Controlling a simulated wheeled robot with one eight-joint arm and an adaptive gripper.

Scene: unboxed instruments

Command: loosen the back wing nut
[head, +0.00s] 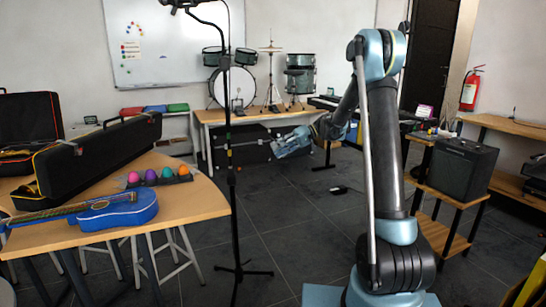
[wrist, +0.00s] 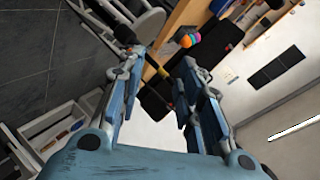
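I cannot make out a wing nut in either view; one may be too small to see or hidden. A tall black stand (head: 229,130) rises upright between the table and my arm in the head view, with small joints or clamps along its pole. A cymbal stand (head: 271,70) stands among the drums at the back. My gripper (head: 283,143) is right of the black stand's pole in the head view. In the wrist view my gripper (wrist: 163,84) has its two blue fingers spread, with a gap between them. I see nothing held; a dark shape shows between the fingertips.
A wooden table (head: 200,203) at left holds a blue guitar (head: 120,212), a black case (head: 95,155) and several coloured eggs (head: 151,177). A black amplifier (head: 462,167) stands on a shelf at right. Dark floor is open between.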

